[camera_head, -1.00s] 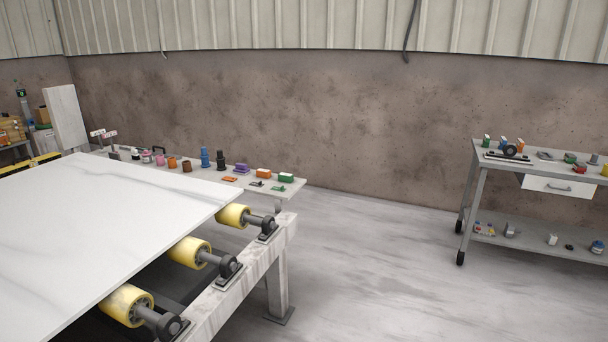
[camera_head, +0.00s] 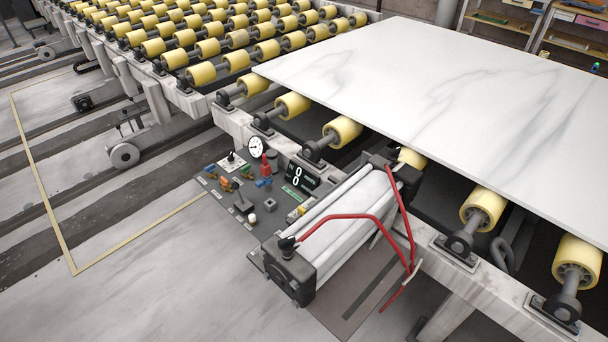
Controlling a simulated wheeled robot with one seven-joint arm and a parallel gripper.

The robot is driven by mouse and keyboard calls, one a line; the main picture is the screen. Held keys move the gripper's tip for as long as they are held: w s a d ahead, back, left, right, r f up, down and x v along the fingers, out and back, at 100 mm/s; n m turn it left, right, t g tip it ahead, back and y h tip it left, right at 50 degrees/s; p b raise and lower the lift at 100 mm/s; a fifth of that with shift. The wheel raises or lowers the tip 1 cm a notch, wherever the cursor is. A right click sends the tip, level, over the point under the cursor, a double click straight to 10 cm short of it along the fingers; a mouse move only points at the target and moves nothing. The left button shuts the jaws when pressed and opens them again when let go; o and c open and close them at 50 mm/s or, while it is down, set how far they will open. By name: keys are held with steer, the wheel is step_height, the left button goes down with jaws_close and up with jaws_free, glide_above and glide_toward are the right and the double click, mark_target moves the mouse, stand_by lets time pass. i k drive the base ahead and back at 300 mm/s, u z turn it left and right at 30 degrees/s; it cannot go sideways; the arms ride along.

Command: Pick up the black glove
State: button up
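I see no black glove in the head view now. My gripper is not in view either. A large white marble slab (camera_head: 455,100) lies on the yellow rollers of a conveyor frame. No glove shows on the slab's visible surface.
A control panel (camera_head: 250,190) with a gauge and levers sits at the conveyor's near side, beside a white cylinder unit (camera_head: 340,225) with red hoses. Yellow rollers (camera_head: 205,48) fill the back left. Shelves (camera_head: 560,35) stand at the back right. Bare floor (camera_head: 130,285) lies at the lower left.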

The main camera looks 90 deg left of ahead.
mark_target(408, 175)
steer(key=u, duration=0.85)
steer(key=i, duration=1.85)
steer(key=u, duration=3.55)
steer(key=i, duration=0.5)
